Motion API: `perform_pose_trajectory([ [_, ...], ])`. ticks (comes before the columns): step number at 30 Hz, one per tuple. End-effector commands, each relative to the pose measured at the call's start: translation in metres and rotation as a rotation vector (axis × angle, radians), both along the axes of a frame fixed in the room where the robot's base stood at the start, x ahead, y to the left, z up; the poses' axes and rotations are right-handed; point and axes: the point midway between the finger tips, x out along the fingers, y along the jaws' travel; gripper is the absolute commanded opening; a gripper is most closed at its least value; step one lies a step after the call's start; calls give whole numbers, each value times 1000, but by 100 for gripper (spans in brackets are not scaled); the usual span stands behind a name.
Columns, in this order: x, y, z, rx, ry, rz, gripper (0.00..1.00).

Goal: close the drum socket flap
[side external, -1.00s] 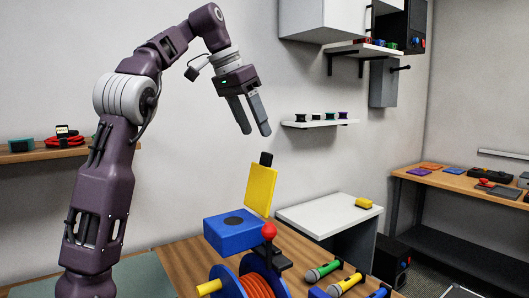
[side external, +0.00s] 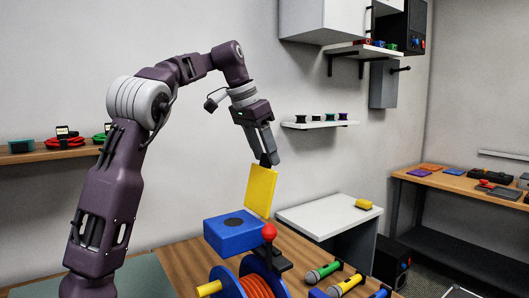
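The drum socket flap is a yellow plate (side external: 260,190) with a small black tab at its top edge. It stands up, tilted slightly, above the blue socket box (side external: 233,233), which has a dark round spot on its top. My gripper (side external: 269,160) is at the flap's top edge, pointing down. Its fingers are close together with the black tab between their tips, and look shut on it. The fingers hide part of the tab. The cable drum (side external: 257,284), with blue sides and orange cable, is below the box.
Several microphones (side external: 346,285) lie at the front right of the wooden table. A white-topped table (side external: 318,217) with a yellow block (side external: 363,204) is behind. The air left of the flap is clear.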

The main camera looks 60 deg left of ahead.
Motion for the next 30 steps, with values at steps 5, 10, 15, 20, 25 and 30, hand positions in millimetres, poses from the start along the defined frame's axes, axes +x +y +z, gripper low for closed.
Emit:
perform_pose_trajectory([
  [5,0,0,0,0,0,0,11],
  [10,0,0,0,0,0,0,0],
  [15,0,0,0,0,0,0,0],
  [20,0,0,0,0,0,0,0],
  [25,0,0,0,0,0,0,0],
  [30,0,0,1,0,-1,0,0],
])
